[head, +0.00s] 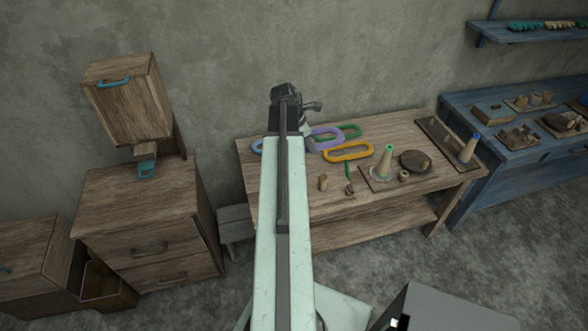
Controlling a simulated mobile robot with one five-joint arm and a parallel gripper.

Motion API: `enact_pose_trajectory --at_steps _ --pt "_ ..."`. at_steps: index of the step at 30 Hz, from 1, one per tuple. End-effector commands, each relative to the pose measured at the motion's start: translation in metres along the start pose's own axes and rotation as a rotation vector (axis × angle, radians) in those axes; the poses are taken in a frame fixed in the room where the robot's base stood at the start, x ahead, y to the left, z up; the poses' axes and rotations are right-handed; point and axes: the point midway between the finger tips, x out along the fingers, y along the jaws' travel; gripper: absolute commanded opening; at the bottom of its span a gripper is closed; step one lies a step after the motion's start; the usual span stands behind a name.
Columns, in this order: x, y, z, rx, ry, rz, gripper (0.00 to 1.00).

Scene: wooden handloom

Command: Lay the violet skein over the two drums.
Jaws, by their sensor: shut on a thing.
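The violet skein (328,137) is a pale purple loop at the back of the wooden table, among the other skeins. My gripper (309,142) is at its left end, mostly hidden behind my own pale arm. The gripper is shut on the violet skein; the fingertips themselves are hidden. I cannot tell whether the skein is lifted or still touches the table. I cannot clearly pick out the two drums.
A yellow skein (347,152) lies in front, a green skein (350,132) behind, and a blue skein (257,147) left. A green-tipped cone (385,163), dark round block (415,161) and blue-tipped cone (467,149) stand right. A wooden cabinet (140,215) is left.

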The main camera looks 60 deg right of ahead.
Motion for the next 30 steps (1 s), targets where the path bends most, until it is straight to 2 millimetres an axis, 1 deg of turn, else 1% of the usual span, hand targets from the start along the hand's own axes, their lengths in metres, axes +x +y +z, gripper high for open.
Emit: enact_pose_trajectory --at_steps 9,11,13,14,17,20,21,24,27,30 --pt "0.004 -0.005 0.008 0.015 0.000 -0.006 0.00" --pt "0.009 -0.005 0.007 0.017 0.000 -0.007 0.00" --pt "0.021 -0.005 0.003 0.018 0.000 -0.008 0.00" --pt "0.027 -0.005 0.001 0.019 0.000 -0.008 0.00" --pt "0.057 -0.005 -0.011 0.022 0.000 -0.009 0.00" --pt "0.095 -0.004 -0.026 0.026 0.000 -0.010 0.00" --pt "0.111 -0.004 -0.032 0.027 0.000 -0.010 0.00" --pt "0.146 -0.003 -0.046 0.031 0.000 -0.011 0.00" --pt "0.166 -0.002 -0.053 0.033 0.000 -0.012 0.00" --pt "0.168 -0.002 -0.054 0.035 0.000 -0.012 0.00"
